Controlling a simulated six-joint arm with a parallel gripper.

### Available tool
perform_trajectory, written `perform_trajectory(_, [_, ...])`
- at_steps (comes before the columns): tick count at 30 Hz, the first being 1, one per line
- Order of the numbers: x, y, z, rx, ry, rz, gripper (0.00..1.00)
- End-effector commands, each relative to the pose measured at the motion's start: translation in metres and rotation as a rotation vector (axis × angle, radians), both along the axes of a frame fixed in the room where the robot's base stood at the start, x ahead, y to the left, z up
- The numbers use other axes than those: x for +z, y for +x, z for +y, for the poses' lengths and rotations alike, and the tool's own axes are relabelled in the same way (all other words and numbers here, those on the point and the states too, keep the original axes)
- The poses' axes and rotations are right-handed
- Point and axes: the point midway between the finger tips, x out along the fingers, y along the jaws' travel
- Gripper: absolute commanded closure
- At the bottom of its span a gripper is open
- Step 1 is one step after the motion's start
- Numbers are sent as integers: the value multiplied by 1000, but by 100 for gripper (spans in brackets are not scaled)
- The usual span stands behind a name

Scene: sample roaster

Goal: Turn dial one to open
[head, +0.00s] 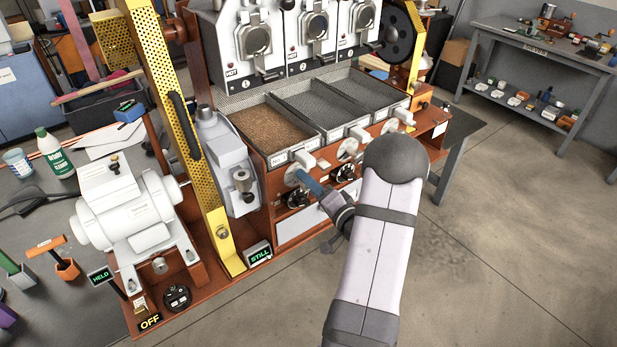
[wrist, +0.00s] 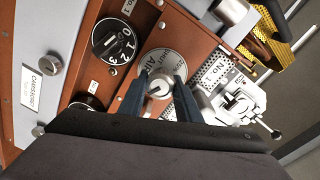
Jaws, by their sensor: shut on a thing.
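Dial one (head: 292,176) is the leftmost pale round dial on the orange-brown front panel, below the left tray. In the wrist view its silver disc (wrist: 172,62) carries lettering that seems to include "SHUT" and "AIR". Its small light knob (wrist: 160,89) sits between my two blue fingers. My gripper (wrist: 161,82) is shut on this knob, with one finger on each side. My gripper also shows in the head view (head: 306,182), reaching the dial from the right. My fingers hide part of the disc, and I cannot read the setting.
A black numbered dial (wrist: 112,42) sits close beside dial one. Further pale dials (head: 348,149) line the panel to the right. A tray of brown grains (head: 240,120) lies above, below several white roaster heads. A yellow perforated upright (head: 190,130) stands left. Open floor (head: 500,230) lies right.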

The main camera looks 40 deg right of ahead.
Motion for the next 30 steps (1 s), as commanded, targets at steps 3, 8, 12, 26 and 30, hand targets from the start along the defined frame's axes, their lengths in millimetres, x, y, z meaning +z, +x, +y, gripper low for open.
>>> perform_trajectory(3, [0,0,1,3,42,2,92])
perform_trajectory(8, [0,0,1,2,70,1,92])
perform_trajectory(12, [-1,0,1,2,78,0,92])
perform_trajectory(26, [0,0,0,0,76,-1,51])
perform_trajectory(30, [0,0,0,0,75,-1,51])
